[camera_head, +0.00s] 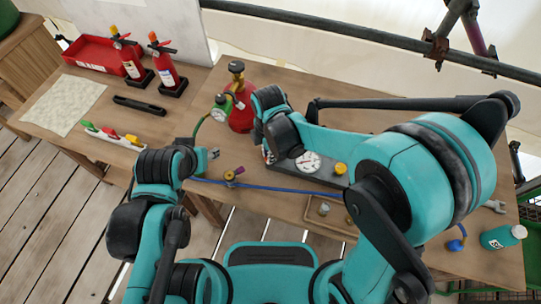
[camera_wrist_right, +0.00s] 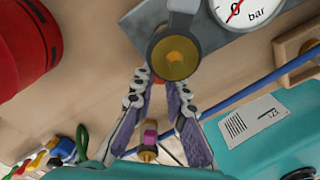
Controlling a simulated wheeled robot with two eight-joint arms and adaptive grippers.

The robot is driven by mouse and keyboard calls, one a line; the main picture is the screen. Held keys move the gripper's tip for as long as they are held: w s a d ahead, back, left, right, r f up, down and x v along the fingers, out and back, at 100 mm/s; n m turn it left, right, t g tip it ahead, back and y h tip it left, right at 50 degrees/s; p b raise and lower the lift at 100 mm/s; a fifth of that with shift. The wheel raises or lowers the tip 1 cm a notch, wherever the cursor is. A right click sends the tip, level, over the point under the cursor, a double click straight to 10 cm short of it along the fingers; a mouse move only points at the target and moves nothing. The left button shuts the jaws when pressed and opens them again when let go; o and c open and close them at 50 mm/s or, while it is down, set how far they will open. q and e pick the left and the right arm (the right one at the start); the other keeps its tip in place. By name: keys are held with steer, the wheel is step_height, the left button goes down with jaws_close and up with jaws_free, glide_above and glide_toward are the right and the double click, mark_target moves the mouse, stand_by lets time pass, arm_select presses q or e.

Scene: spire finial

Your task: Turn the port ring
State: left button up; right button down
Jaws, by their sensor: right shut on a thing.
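A grey panel block (camera_head: 283,173) with a round white pressure gauge (camera_head: 309,161) and a yellow knob (camera_head: 340,169) lies on the wooden table. In the right wrist view the port ring (camera_wrist_right: 157,47) is a dark round collar around a brass centre, at the edge of the grey block. My right gripper (camera_wrist_right: 162,84) has its two purple-padded fingers at the ring's near side, shut on it. In the head view my right arm hides most of this contact. My left gripper (camera_head: 213,154) hangs near the table's front edge, away from the block; its jaws are too small to judge.
Fire extinguishers (camera_head: 165,72) stand back left. A teal bottle (camera_head: 503,236) lies at right.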

steer(key=m, duration=0.2)
steer(key=w+m, duration=0.2)
steer(key=m, duration=0.1)
steer(key=shift+a+m, duration=0.25)
steer(key=shift+m, duration=0.05)
steer(key=shift+w+d+m, duration=0.1)
steer(key=shift+w+m, duration=0.35)
steer(key=shift+m, duration=0.8)
steer(key=shift+w+d+m, duration=0.1)
steer(key=shift+w+m, duration=0.35)
steer(key=shift+m, duration=0.8)
steer(key=c, duration=1.5)
jaws_free()
steer(key=shift+c, duration=0.2)
step_height(320, 180, up, 12)
